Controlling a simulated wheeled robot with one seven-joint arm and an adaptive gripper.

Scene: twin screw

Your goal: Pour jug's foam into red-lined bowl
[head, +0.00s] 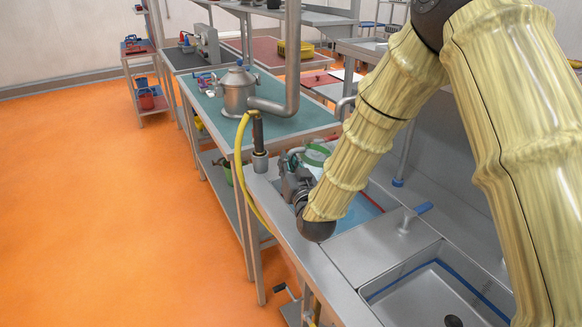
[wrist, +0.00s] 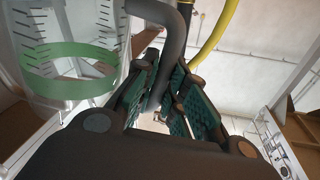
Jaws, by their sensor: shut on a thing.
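The clear jug (wrist: 100,30) with dark measuring marks and a green band (wrist: 68,84) is at the left of the wrist view. Its green band also shows in the head view (head: 317,154), just beyond my gripper (head: 294,172). My gripper (wrist: 166,98) is shut on the jug's grey curved handle (wrist: 173,50). I cannot make out the foam. The red-lined bowl (head: 358,211) appears to be the left sink basin, with a red line on its far right edge; my arm hides much of it. The jug is at its far left side.
The blue-lined sink basin (head: 435,295) is at the lower right. A tap with a blue lever (head: 405,218) stands between the basins. A yellow hose (head: 240,165) and grey pipe rise near my gripper. A green-topped bench (head: 200,100) with a metal pot (head: 238,92) is behind.

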